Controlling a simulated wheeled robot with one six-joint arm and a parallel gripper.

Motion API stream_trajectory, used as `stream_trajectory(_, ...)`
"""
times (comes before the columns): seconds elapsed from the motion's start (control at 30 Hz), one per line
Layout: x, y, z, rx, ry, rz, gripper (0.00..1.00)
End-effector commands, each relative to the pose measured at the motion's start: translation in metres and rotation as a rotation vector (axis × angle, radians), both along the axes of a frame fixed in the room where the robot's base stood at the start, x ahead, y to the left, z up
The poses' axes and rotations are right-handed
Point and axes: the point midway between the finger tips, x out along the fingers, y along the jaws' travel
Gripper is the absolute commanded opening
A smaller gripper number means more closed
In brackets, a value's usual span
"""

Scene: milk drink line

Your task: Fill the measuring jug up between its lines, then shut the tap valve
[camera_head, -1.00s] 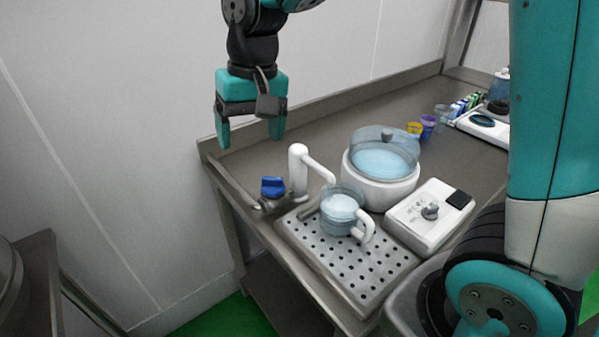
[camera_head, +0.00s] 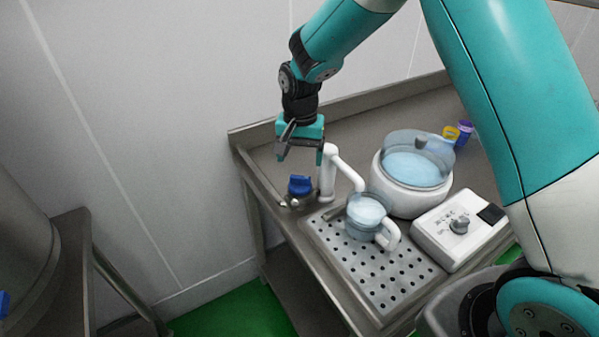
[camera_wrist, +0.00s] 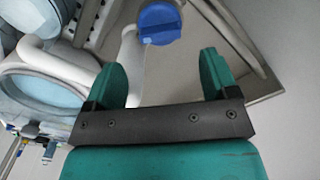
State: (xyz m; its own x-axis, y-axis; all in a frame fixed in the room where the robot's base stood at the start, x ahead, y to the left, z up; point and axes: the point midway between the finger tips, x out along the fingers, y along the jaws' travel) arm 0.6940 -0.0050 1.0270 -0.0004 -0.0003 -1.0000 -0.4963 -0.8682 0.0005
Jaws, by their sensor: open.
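The clear measuring jug (camera_head: 362,222) with a white handle stands on the perforated drip tray (camera_head: 408,278), under the spout of the white tap (camera_head: 329,175). Pale liquid shows in the jug; its level against the lines is too small to read. The blue tap valve (camera_head: 300,185) sits at the tap's left. In the wrist view the blue valve (camera_wrist: 159,25) lies beyond the fingertips. My gripper (camera_head: 301,158) is open and empty, above and behind the valve and close to the tap column. Both fingers also show in the wrist view (camera_wrist: 162,75), with nothing between them.
A white bowl machine with a clear lid (camera_head: 411,191) stands right of the jug. Yellow (camera_head: 450,134) and purple cups (camera_head: 465,131) stand at the back. The wall is close behind the tap.

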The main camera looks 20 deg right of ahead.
Motion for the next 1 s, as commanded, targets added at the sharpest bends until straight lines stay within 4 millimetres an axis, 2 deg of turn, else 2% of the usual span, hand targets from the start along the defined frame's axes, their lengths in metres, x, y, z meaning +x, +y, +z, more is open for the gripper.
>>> stream_trajectory(0.1,-0.001,0.000,-0.025,-0.001,0.005,0.000,0.80)
stream_trajectory(0.3,-0.001,-0.001,-0.054,0.000,0.002,0.000,0.80)
stream_trajectory(0.5,0.000,-0.001,-0.065,0.001,0.000,0.000,0.80)
stream_trajectory(0.73,0.000,0.000,-0.066,0.001,0.000,0.000,0.80)
stream_trajectory(0.77,0.000,0.000,-0.066,0.001,0.000,0.000,0.75)
stream_trajectory(0.93,0.000,0.000,-0.065,0.001,0.000,0.001,0.36)
stream_trajectory(0.97,0.000,0.000,-0.065,0.001,0.000,0.001,0.30)
stream_trajectory(1.0,0.000,0.000,-0.065,0.000,0.000,0.001,0.30)
